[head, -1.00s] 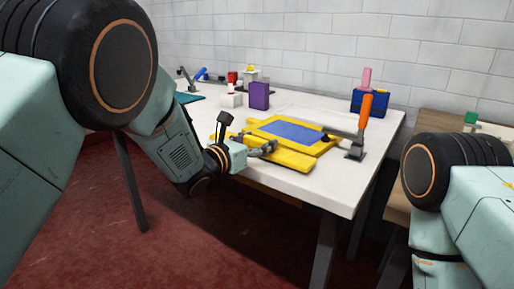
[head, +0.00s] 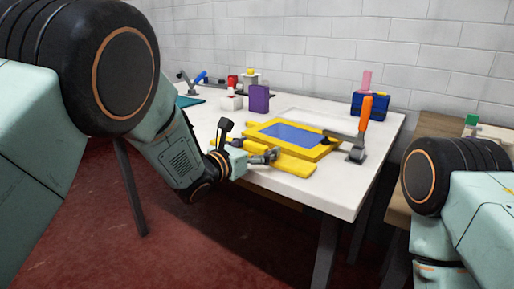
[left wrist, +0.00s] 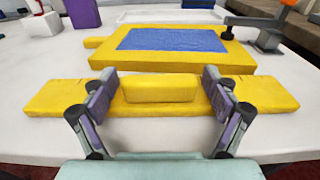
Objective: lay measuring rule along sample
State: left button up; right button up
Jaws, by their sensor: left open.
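The sample is a blue panel (head: 292,135) inside a yellow frame (head: 262,139) on the white table. In the left wrist view the blue panel (left wrist: 172,39) and yellow frame (left wrist: 172,61) lie beyond the gripper. The measuring rule, seemingly the flat yellow bar (head: 293,167) with a raised grip block (left wrist: 160,89), lies along the near side of the frame, with a gap. My left gripper (head: 270,156) is low over the bar. In the left wrist view its open fingers (left wrist: 159,93) stand on either side of the block, apart from it. My right gripper is out of view.
An orange-handled clamp (head: 361,130) stands at the table's right, its arm reaching over the frame. A purple block (head: 259,98), a white block with a red top (head: 231,101) and a blue box (head: 370,104) stand farther back. The white table (head: 325,197) is clear at front right.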

pick_arm(q)
jog(key=shift+r, duration=0.2)
jog(key=shift+s+a+r+p, duration=0.1)
jog(key=shift+s+a+p, duration=0.15)
jog(key=shift+p, duration=0.15)
jog(key=f+p+v, duration=0.1)
jog(key=p+v, duration=0.1)
jog(key=v, duration=0.9)
jog(key=shift+s+r, duration=0.15)
jog(key=shift+r, duration=0.3)
